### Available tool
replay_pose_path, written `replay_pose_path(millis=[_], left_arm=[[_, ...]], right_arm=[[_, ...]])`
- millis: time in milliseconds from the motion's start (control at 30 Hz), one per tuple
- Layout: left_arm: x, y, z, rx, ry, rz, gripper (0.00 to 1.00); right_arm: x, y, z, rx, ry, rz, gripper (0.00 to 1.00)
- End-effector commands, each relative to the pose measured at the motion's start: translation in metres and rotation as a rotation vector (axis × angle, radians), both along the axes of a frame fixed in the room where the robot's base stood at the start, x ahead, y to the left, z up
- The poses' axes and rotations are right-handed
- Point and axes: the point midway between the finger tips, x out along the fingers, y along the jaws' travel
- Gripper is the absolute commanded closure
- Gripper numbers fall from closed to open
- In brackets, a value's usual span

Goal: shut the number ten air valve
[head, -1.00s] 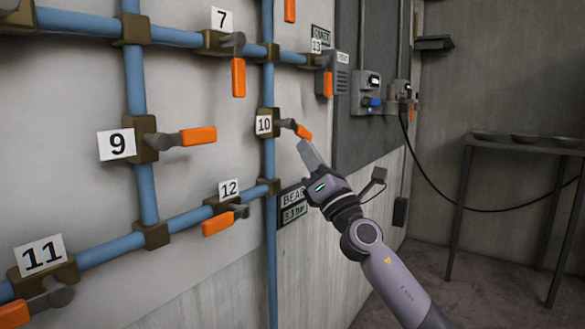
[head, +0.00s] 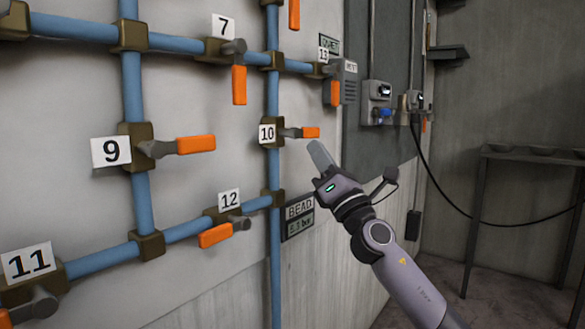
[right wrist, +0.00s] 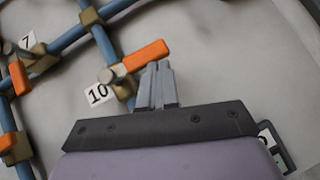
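The number ten valve has a label (head: 267,133) on a vertical blue pipe. Its orange handle (head: 311,132) points right, level and across that pipe. In the right wrist view the handle (right wrist: 146,55) lies just beyond my fingertips. My right gripper (head: 318,146) is just right of and below the handle's free end, with a small gap showing in the head view. Its fingers look pressed together with nothing between them in the right wrist view (right wrist: 159,72). My left gripper is not in view.
Other orange-handled valves surround it: seven (head: 239,85) above, nine (head: 196,144) left, twelve (head: 215,235) below and thirteen (head: 334,93) upper right. A table (head: 530,157) stands far right. Space before the wall is free.

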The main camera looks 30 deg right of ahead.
Motion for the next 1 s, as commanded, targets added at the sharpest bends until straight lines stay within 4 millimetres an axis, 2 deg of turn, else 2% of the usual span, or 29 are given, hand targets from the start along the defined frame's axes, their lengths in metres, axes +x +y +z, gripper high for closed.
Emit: replay_pose_path(millis=[767,1000], left_arm=[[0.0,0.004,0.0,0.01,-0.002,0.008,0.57],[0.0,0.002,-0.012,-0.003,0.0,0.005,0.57]], right_arm=[[0.001,-0.003,0.005,0.001,-0.002,-0.004,1.0],[0.001,-0.006,-0.009,0.001,-0.002,-0.002,1.0]])
